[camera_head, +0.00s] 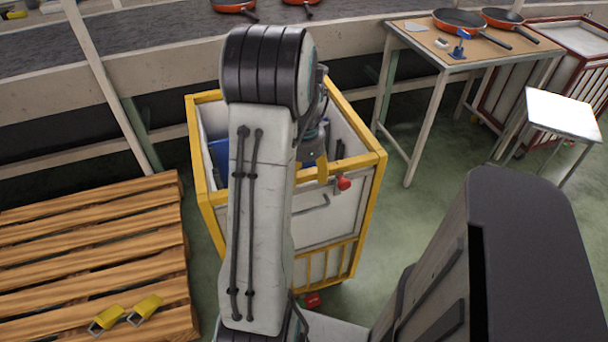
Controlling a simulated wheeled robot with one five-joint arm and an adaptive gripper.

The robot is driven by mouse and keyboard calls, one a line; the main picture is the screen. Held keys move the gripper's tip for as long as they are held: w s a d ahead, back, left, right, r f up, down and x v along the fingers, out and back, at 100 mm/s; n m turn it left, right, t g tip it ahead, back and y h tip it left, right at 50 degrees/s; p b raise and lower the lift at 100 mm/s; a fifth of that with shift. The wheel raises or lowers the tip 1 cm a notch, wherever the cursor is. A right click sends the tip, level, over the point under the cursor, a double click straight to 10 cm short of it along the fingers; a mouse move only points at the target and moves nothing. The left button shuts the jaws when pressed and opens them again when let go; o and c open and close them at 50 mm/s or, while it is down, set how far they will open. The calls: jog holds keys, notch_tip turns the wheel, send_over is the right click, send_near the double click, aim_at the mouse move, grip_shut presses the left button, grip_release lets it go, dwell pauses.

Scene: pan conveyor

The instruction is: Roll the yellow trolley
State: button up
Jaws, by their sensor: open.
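The yellow trolley (368,165) stands on the floor in the middle of the view. It has a yellow frame, pale side panels, an open top and a yellow barred lower part. A grey handle and a red knob (343,183) are on its near side. My arm crosses in front of it and hides much of its left half. My gripper (318,160) is open and shows only partly behind my arm, at the trolley's near rim. I cannot tell whether it touches the rim.
A wooden pallet (90,250) with two yellow pieces (126,314) lies left. A conveyor (150,35) runs behind. A table (480,55) with orange pans stands at back right, beside a red-framed cart (510,75) and a small white-topped stand (563,113). Green floor lies clear right of the trolley.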

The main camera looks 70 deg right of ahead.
grip_shut()
dwell(0.5)
jog(key=shift+a, duration=0.1)
